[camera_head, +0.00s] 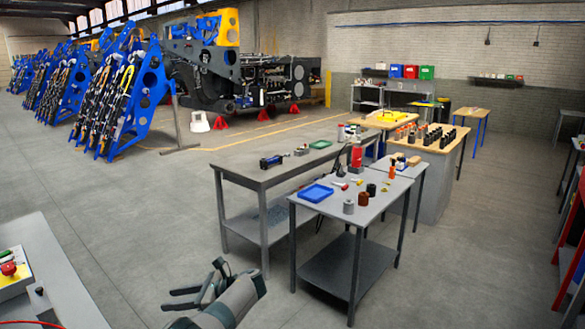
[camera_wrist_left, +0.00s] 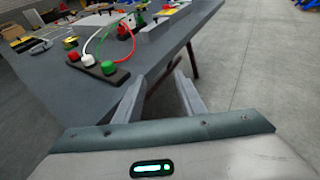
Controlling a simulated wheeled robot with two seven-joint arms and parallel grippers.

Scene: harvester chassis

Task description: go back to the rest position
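My left gripper (camera_head: 190,292) shows at the bottom of the head view, with its two fingers apart and nothing between them. It is over open floor, between the grey table corner at the lower left and the grey workbenches. In the left wrist view its fingers (camera_wrist_left: 158,98) are also spread and empty, and the edge of a grey table (camera_wrist_left: 150,62) lies beyond them. My right gripper does not show in either view.
A workbench with a blue tray (camera_head: 315,193) stands ahead on the right. A longer grey bench (camera_head: 255,178) is behind it. A table (camera_head: 55,290) is at the lower left. A dark bar with red, white and green knobs (camera_wrist_left: 98,70) lies near the table edge. The floor (camera_head: 140,220) is clear.

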